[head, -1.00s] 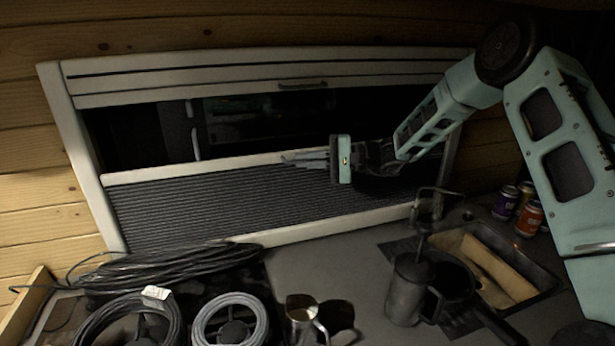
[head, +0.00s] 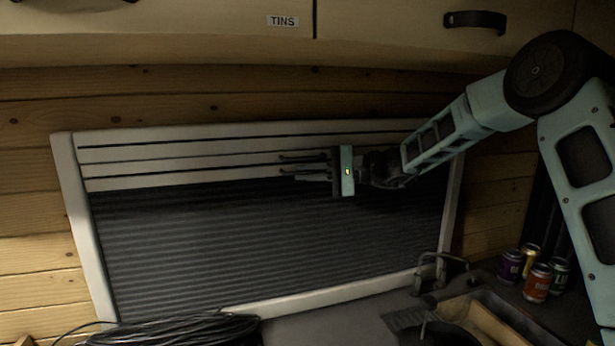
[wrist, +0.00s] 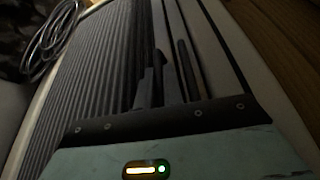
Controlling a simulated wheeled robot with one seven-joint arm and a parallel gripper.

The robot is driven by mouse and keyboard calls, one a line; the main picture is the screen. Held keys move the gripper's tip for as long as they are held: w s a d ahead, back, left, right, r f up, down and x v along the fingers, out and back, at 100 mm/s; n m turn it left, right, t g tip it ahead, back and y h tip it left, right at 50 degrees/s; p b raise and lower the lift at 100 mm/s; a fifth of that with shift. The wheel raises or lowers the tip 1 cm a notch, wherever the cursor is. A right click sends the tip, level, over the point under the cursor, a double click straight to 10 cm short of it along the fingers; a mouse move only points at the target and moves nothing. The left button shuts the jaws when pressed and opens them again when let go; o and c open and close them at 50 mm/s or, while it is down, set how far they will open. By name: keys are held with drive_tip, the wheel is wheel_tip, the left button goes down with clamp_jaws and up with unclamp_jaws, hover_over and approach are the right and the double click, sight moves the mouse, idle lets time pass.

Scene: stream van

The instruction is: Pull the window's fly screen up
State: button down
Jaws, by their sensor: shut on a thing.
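The fly screen (head: 230,245) is a dark, pleated sheet that covers the window opening from the sill up to the pale slatted bars at the top. The pale window frame (head: 82,220) surrounds it. My gripper (head: 302,170) is at the pale bars at the screen's top edge, right of the window's middle, its fingers pointing left. It is shut on the screen's top bar or handle, which the fingers largely hide. In the wrist view the fingers (wrist: 165,75) lie against the bars, with the pleated screen (wrist: 100,75) to their left.
Overhead cupboards, one with a TINS label (head: 283,21), hang above the window. Coiled black cable (head: 185,328) lies below the window at the left. Several cans (head: 537,283) and a sink tap (head: 438,268) are at the lower right.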

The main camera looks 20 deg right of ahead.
drive_tip(key=c, duration=1.5)
unclamp_jaws()
drive_tip(key=shift+r, duration=0.1)
wheel_tip(320, 180, down, 20)
drive_tip(key=b, duration=0.1)
drive_tip(key=f+b+v, duration=0.1)
drive_tip(key=b+v, duration=0.5)
drive_tip(key=v, duration=1.1)
drive_tip(key=shift+s+a+f+n+g+h+b, duration=0.6)
drive_tip(key=shift+s+a+n+g+h, duration=0.7)
drive_tip(key=shift+s+a, duration=1.85)
drive_tip(key=shift+s+a+f+n+g+h+b, duration=0.45)
drive_tip(key=shift+s+a+f+n+g+h, duration=0.35)
drive_tip(key=shift+s+a+g, duration=2.2)
drive_tip(key=shift+s+a+f+n+g+h+b, duration=0.5)
drive_tip(key=shift+s+a+n+h, duration=0.5)
drive_tip(key=shift+s+a, duration=2.25)
